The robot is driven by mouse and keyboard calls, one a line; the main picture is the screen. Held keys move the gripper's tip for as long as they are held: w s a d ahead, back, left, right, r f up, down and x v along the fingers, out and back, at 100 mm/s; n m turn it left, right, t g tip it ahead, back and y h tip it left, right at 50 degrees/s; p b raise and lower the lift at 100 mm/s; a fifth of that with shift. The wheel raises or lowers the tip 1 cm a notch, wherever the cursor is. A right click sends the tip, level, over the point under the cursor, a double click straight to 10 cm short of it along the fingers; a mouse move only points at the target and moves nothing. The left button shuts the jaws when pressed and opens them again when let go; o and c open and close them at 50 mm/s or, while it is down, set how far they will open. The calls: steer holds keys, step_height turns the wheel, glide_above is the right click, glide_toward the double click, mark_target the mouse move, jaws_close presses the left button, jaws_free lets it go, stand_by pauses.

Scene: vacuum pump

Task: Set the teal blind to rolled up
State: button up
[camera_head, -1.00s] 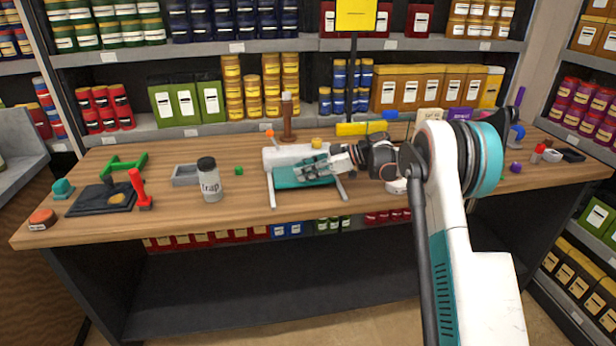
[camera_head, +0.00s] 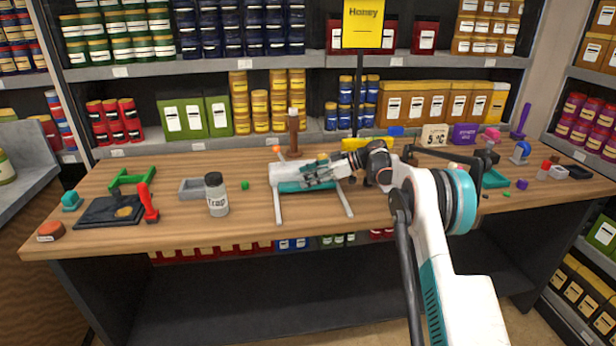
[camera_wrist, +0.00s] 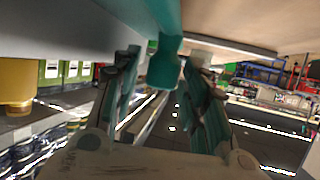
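The teal blind (camera_head: 306,187) shows in the head view as a short teal strip below a white housing (camera_head: 284,171), with two pale legs reaching toward the table's front edge. My gripper (camera_head: 318,175) is at the housing and covers part of the blind. In the wrist view a teal tab (camera_wrist: 163,68) hangs between the two fingers of my gripper (camera_wrist: 165,55), with gaps visible on both sides. The fingers look open. The blind's edge behind my gripper is partly hidden.
On the wooden table (camera_head: 245,225), a Trap jar (camera_head: 217,203) stands left of the blind, with a grey tray (camera_head: 193,188) behind it. A brown post (camera_head: 294,132) rises behind.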

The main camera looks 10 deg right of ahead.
steer(key=shift+d, duration=0.1)
steer(key=v, duration=1.1)
steer(key=shift+s+d+r, duration=0.15)
steer(key=shift+d, duration=0.15)
